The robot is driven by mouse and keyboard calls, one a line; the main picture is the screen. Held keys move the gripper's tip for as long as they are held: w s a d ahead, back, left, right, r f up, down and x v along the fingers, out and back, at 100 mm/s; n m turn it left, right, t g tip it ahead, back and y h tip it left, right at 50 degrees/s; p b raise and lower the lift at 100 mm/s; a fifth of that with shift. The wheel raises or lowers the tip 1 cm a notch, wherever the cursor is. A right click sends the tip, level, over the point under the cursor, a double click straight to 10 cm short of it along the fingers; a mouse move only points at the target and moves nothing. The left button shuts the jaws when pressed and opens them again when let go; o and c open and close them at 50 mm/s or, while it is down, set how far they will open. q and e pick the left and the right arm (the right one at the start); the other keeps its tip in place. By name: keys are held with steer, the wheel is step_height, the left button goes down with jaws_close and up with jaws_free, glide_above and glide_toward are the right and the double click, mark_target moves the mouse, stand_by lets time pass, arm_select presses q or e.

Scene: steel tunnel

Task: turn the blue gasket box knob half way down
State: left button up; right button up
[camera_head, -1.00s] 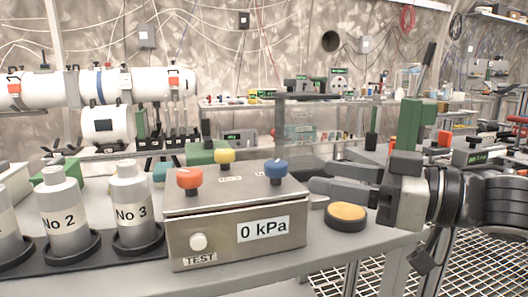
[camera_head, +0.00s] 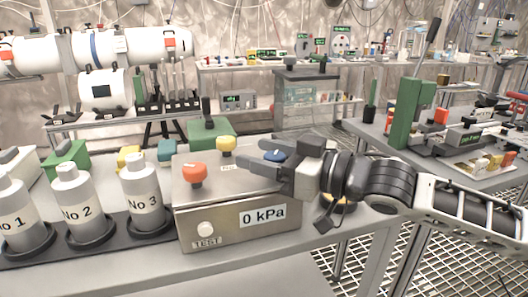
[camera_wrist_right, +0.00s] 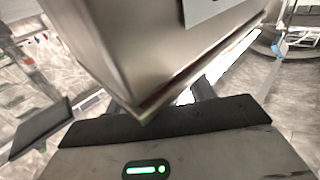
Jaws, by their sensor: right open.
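The steel gasket box (camera_head: 228,228) stands on the bench, with a "0 kPa" label and a white TEST button on its front. Its blue knob (camera_head: 274,155) is on the right of the top, partly hidden by my right gripper (camera_head: 247,158). That gripper reaches in from the right with its fingers apart, one on the far side and one on the near side of the knob. I cannot tell whether either finger touches it. In the right wrist view the box's metal wall (camera_wrist_right: 130,50) fills much of the picture and the knob does not show. My left gripper is out of view.
An orange knob (camera_head: 194,172) and a yellow knob (camera_head: 226,146) are on the same box top. Bottles, including No 3 (camera_head: 142,195), stand in a black rack at left. A yellow-topped round button lies partly hidden behind my right wrist.

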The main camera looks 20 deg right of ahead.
steer(key=c, duration=1)
steer(key=shift+m+t+h, duration=0.3)
steer(key=shift+h, duration=0.1)
